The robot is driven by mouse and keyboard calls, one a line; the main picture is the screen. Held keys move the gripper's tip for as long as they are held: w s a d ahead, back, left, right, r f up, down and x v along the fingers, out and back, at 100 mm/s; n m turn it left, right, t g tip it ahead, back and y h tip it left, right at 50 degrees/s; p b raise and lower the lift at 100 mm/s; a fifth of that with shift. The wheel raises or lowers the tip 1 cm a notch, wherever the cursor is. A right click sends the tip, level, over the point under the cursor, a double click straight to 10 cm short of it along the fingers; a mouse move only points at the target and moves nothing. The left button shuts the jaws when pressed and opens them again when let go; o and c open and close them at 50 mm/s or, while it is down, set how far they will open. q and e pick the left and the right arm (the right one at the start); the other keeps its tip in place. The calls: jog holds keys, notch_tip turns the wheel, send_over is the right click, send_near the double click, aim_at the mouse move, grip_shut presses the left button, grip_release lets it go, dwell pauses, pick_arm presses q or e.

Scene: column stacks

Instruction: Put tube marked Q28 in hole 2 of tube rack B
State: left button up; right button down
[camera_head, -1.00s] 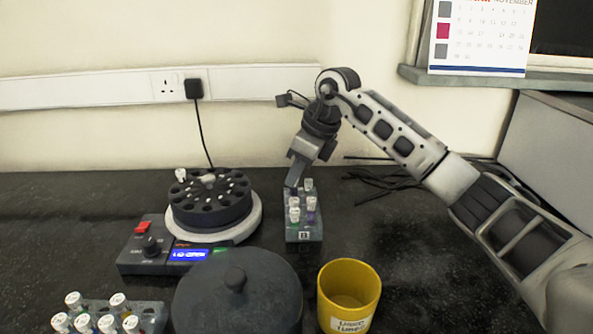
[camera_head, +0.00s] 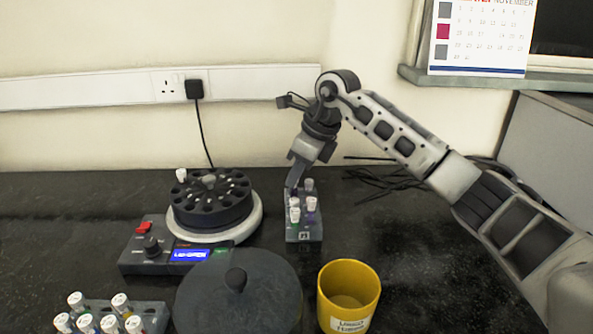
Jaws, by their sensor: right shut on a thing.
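Tube rack B (camera_head: 304,237) is a small grey rack right of the centrifuge, with a letter label on its front. Several white-capped tubes (camera_head: 311,204) stand in it. My right gripper (camera_head: 293,186) reaches down at the rack's back left and is shut on a tube; the tube itself is mostly hidden behind the fingers and the rack's other tubes. The marking Q28 cannot be read on any tube. My left gripper is not in view.
A centrifuge (camera_head: 147,259) with an open black rotor (camera_head: 210,202) stands to the left, one white-capped tube at its rim. Its dark lid (camera_head: 240,300) lies in front. A second rack (camera_head: 153,316) with several tubes is front left. A yellow bin (camera_head: 349,292) stands front right.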

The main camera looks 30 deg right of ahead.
jog(key=shift+f, duration=0.5)
dwell(0.9)
jog(key=shift+f+b, duration=0.8)
jog(key=shift+f, duration=0.2)
jog(key=c, duration=1)
grip_release()
jog(key=shift+r+p, duration=2.55)
jog(key=shift+r, duration=0.5)
